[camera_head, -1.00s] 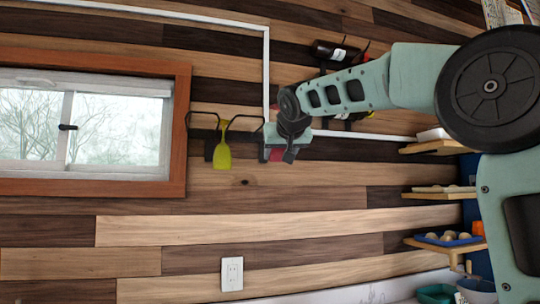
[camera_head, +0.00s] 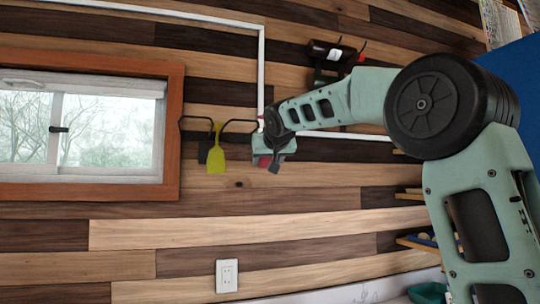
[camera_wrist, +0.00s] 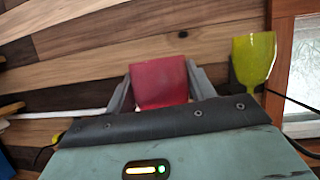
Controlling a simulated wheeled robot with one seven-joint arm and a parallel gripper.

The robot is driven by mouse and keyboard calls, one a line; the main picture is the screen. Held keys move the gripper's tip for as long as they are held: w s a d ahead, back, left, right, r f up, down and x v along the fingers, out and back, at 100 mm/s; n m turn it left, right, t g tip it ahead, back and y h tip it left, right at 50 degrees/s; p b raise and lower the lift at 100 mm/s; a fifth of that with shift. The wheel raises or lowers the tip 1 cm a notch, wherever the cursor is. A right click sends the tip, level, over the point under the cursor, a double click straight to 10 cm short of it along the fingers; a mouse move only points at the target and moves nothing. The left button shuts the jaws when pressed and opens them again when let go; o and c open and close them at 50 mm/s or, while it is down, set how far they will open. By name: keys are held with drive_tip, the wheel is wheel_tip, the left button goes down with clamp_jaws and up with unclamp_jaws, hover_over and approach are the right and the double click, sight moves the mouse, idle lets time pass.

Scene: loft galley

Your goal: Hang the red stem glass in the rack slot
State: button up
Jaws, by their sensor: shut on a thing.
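The red stem glass (camera_wrist: 160,84) shows in the wrist view between the two grey fingers of my gripper (camera_wrist: 158,88), which is shut on it. In the head view my gripper (camera_head: 268,162) is at the wall, just right of the rack, with a bit of red showing at it; most of the glass is hidden there. The dark wire rack (camera_head: 196,119) is fixed to the wall right of the window. A yellow-green stem glass (camera_head: 216,158) hangs upside down in it, and it also shows in the wrist view (camera_wrist: 254,58). The rack's right loop is close to my gripper.
A wooden-framed window (camera_head: 174,130) is left of the rack. A white pipe (camera_head: 262,60) runs down the wall above my gripper. A bottle (camera_head: 330,51) sits in a wall holder at upper right. Small shelves (camera_head: 412,195) are partly behind my arm.

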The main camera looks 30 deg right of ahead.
drive_tip(key=w+d+f+p, duration=0.1)
drive_tip(key=w+d+p, duration=0.1)
drive_tip(key=w+p, duration=0.3)
drive_tip(key=shift+w+d+f, duration=0.15)
drive_tip(key=shift+w+d, duration=0.1)
drive_tip(key=shift+w, duration=1.6)
drive_tip(key=o, duration=1.1)
drive_tip(key=b+v, duration=0.6)
drive_tip(key=v, duration=1.1)
drive_tip(key=shift+s, duration=0.2)
